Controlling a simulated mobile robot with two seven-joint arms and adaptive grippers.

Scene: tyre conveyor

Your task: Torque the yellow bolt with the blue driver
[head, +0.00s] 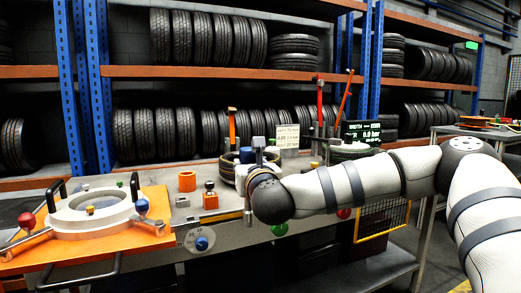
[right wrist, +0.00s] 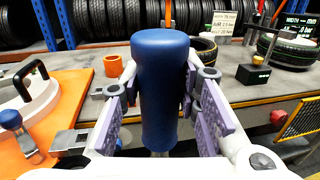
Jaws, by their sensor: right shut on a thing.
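The blue driver (right wrist: 163,60) stands upright in the right wrist view, its thick handle between the purple pads of my right gripper (right wrist: 160,105). The right gripper is shut on it. In the head view my right arm reaches in from the right, and its wrist hides most of the gripper and driver. A small yellow piece (head: 90,210), which looks like the yellow bolt, shows inside the white ring (head: 68,224) on the orange plate (head: 45,250). The driver is well to the right of it. The yellow piece is not visible in the right wrist view. My left gripper is not in view.
The plate carries black handles and levers with a red ball (head: 26,220) and a blue ball (head: 141,206). An orange cup (head: 187,181) and an orange block (head: 210,199) stand between the ring and my right gripper. Tyre racks (head: 210,72) stand behind the bench.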

